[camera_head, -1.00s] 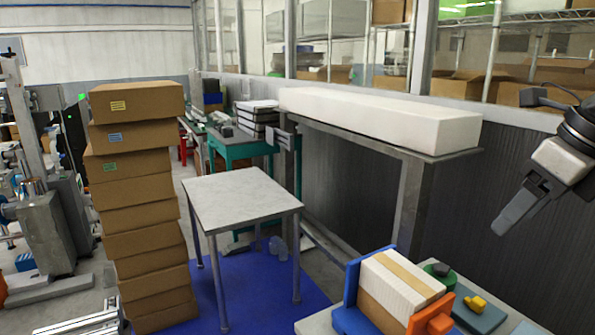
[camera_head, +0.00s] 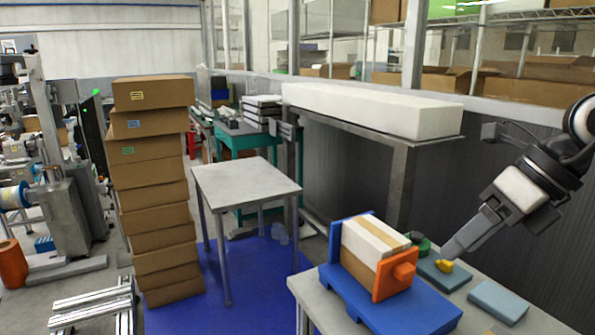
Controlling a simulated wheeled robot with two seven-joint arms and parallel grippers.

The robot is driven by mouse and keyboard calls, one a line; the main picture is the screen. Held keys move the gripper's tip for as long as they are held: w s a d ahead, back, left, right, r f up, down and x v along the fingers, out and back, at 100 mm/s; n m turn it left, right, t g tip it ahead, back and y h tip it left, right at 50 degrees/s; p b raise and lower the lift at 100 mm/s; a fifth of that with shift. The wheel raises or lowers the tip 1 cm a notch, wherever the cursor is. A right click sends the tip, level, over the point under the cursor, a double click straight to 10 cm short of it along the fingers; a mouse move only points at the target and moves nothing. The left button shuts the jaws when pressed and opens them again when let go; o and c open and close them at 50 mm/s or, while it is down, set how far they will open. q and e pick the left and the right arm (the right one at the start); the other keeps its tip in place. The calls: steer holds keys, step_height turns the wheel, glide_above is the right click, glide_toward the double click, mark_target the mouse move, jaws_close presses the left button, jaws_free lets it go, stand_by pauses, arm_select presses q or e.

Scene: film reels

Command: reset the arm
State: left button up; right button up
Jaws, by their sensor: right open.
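My right gripper (camera_head: 470,191) reaches in from the right edge and points down and left. Its jaws are apart, with one finger high and the other low, and I see nothing between them. The lower fingertip overlaps the small yellow piece (camera_head: 444,266) on the table in the picture; I cannot tell whether they touch. My left gripper is out of view.
A grey table (camera_head: 306,288) at lower right bears a blue fixture (camera_head: 400,305) holding a white-and-brown block (camera_head: 372,247) with an orange clamp (camera_head: 393,277). A bare-topped table (camera_head: 246,181) stands centre, beside stacked cartons (camera_head: 155,190). Blue floor lies between tables.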

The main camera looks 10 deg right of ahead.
steer(key=w+a+f+m+t+y+b, duration=0.1)
steer(key=a+f+m+y+b, duration=0.4)
steer(key=a+y, duration=1)
step_height(320, 180, down, 24)
steer(key=w+m+t+h, duration=0.1)
steer(key=m+t+h, duration=1.2)
steer(key=m, duration=1.4)
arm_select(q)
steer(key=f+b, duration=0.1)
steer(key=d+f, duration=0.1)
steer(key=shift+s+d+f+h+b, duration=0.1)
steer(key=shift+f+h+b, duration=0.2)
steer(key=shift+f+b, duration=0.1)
arm_select(e)
steer(key=s+a+f+m+g+h, duration=0.3)
steer(key=s+f+m+g, duration=0.3)
steer(key=s+f, duration=0.3)
step_height(320, 180, down, 4)
steer(key=shift+s+f+g+h, duration=0.1)
steer(key=shift+s+g+h, duration=0.2)
steer(key=shift+g, duration=0.2)
